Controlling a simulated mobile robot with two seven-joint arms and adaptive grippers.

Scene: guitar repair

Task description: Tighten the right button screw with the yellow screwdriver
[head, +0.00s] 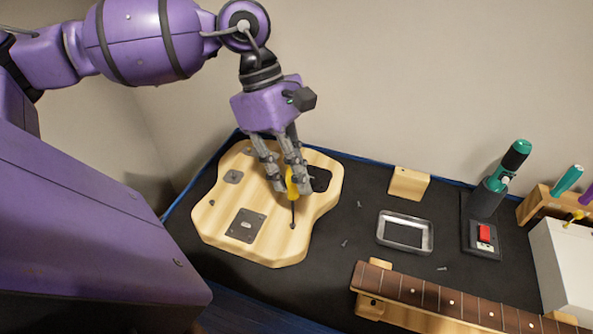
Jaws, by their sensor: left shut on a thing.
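The pale wooden guitar body (215,215) lies flat on the black bench mat at the picture's middle left. My left gripper (285,187) is over its upper right part, fingers pointing down, shut on the yellow screwdriver (291,184). The screwdriver's dark shaft points down, and its tip is close to a small dark spot (292,226) on the body near the right edge. I cannot tell whether the tip touches it or which spot is the right button screw. My right gripper is not in view.
A metal tray (430,236), loose screws, a wooden block (408,184) and a green power tool (500,175) are right of the body. A guitar neck (440,298) lies at the front right. A white box (565,265) and a tool rack (540,205) stand far right.

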